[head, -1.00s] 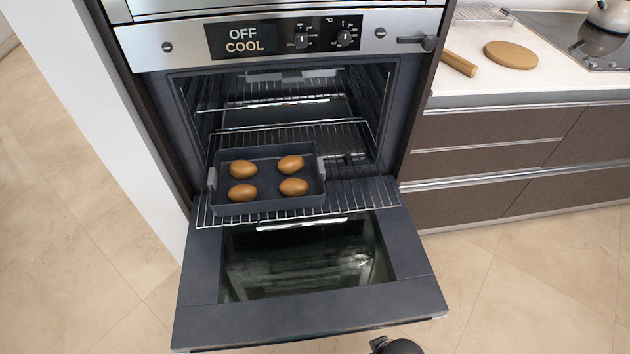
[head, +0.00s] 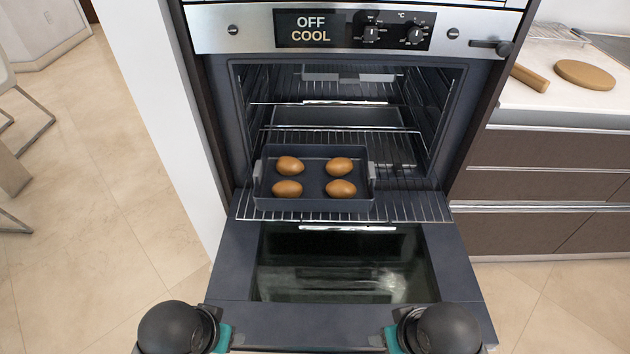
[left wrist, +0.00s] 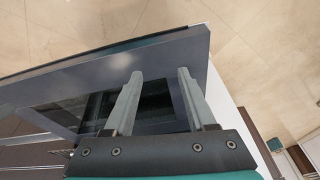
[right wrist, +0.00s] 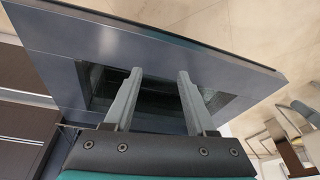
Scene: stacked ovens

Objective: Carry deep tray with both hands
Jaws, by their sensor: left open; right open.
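The deep tray (head: 314,204) is dark grey with a light grey handle at its left and right ends. It sits on a pulled-out wire rack (head: 410,206) at the mouth of the open oven and holds several brown eggs (head: 340,188). My arms come in at the bottom of the head view, where the gripper fingers are hidden. In the left wrist view my left gripper (left wrist: 160,80) is open and empty over the oven door. In the right wrist view my right gripper (right wrist: 158,78) is also open and empty over the door. Both are apart from the tray.
The oven door (head: 230,275) is folded down in front, below the rack. The oven panel (head: 355,28) reads OFF COOL. A counter (head: 540,85) on the right holds a round wooden board (head: 585,74). A white wall panel (head: 160,110) stands at the left.

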